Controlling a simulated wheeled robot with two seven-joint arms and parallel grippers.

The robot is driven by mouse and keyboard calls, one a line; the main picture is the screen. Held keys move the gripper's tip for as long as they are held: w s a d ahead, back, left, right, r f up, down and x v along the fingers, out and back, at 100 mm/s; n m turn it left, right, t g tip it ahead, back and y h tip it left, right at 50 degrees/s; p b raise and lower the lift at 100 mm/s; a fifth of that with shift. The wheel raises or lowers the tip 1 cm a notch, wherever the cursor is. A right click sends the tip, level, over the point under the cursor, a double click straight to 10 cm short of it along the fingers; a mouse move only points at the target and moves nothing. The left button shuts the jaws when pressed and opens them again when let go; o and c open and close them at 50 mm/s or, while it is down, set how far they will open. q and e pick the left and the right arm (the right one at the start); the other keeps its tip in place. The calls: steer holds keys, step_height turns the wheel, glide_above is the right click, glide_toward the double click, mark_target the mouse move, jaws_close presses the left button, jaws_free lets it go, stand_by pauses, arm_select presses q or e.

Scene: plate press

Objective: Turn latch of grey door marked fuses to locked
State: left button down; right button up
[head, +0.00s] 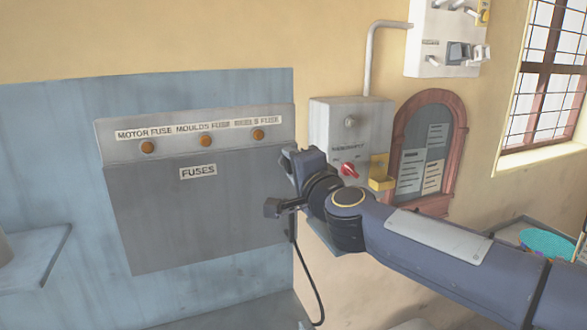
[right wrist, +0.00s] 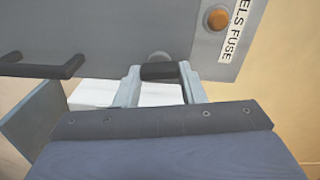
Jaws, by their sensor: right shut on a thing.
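The grey door (head: 200,225) carries a FUSES label (head: 198,171) and looks flat against its panel. My right gripper (head: 288,160) is at the door's right edge, and its arm hides the latch in the head view. In the right wrist view my right gripper (right wrist: 160,75) has its two fingers on either side of a short dark bar, the latch (right wrist: 160,72), and is shut on it. The bar lies across between the fingers, with a round grey base partly visible behind it. I cannot read a locked mark. My left gripper is not in view.
Above the door are several orange lamps (head: 206,141) with fuse labels. A grey box with a red knob (head: 348,169) and a yellow part (head: 380,172) stand close right of my gripper. A dark handle (right wrist: 45,69) shows left in the wrist view. A shelf (head: 35,258) juts out left.

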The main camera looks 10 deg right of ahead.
steer(key=shift+f+m, duration=0.1)
steer(key=shift+m, duration=0.9)
steer(key=o, duration=1)
steer(key=shift+s, duration=0.1)
steer(key=s+d, duration=0.1)
steer(key=s, duration=0.6)
steer(key=shift+s+d, duration=0.25)
